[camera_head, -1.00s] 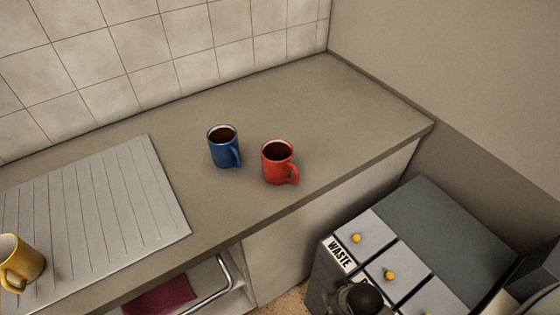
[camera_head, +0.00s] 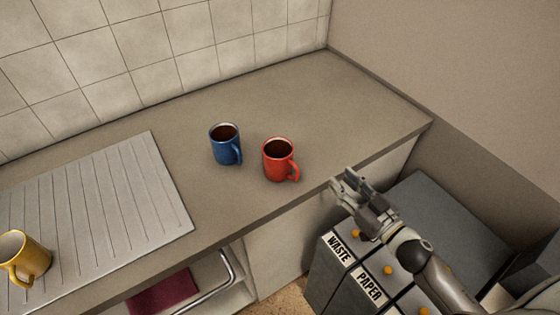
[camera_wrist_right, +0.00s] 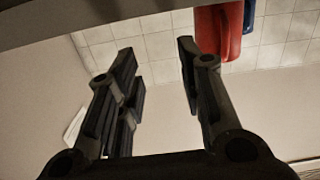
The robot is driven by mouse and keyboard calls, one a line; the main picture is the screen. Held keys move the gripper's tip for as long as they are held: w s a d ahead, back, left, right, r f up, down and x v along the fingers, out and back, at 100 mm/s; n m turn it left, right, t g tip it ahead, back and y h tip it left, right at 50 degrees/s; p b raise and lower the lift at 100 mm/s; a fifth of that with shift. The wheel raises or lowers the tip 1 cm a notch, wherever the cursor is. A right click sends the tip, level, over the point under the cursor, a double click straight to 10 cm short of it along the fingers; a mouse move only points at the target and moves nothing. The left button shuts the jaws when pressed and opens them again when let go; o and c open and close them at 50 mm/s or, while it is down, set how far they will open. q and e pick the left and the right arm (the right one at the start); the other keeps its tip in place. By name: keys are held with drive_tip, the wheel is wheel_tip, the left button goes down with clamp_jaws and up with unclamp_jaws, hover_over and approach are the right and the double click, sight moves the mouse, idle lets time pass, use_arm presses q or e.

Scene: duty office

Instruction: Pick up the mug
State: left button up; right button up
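A red mug (camera_head: 277,160) with dark liquid in it stands upright on the counter, its handle toward the right. A blue mug (camera_head: 225,146) with dark liquid stands just left of and behind it. A yellow mug (camera_head: 24,258) stands on the ridged drainer at the far left. My right gripper (camera_head: 345,188) is right of the red mug, by the counter's front edge, apart from it. In the right wrist view its fingers (camera_wrist_right: 158,70) are spread with nothing between them, and the red mug (camera_wrist_right: 212,30) shows beyond, at the top. My left gripper is not in view.
The counter (camera_head: 330,100) is clear behind and right of the mugs. A tiled wall (camera_head: 150,50) runs along its back. Grey bins (camera_head: 350,270) labelled WASTE and PAPER stand below my right arm. A metal rail with a dark red cloth (camera_head: 162,291) is under the counter.

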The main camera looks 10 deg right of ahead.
sight(297, 172)
drive_tip(key=s+a+r+n+g+y, duration=0.2)
drive_tip(key=s+a+n+g+y, duration=0.15)
drive_tip(key=y, duration=0.25)
drive_tip(key=shift+n+t, duration=0.25)
drive_tip(key=shift+f+p+x, duration=0.2)
drive_tip(key=shift+p+x, duration=1.3)
drive_tip(key=shift+x, duration=4.2)
drive_tip(key=shift+w, duration=0.1)
drive_tip(key=shift+d, duration=0.1)
drive_tip(key=shift+c, duration=0.4)
clamp_jaws()
drive_tip(key=shift+r, duration=0.1)
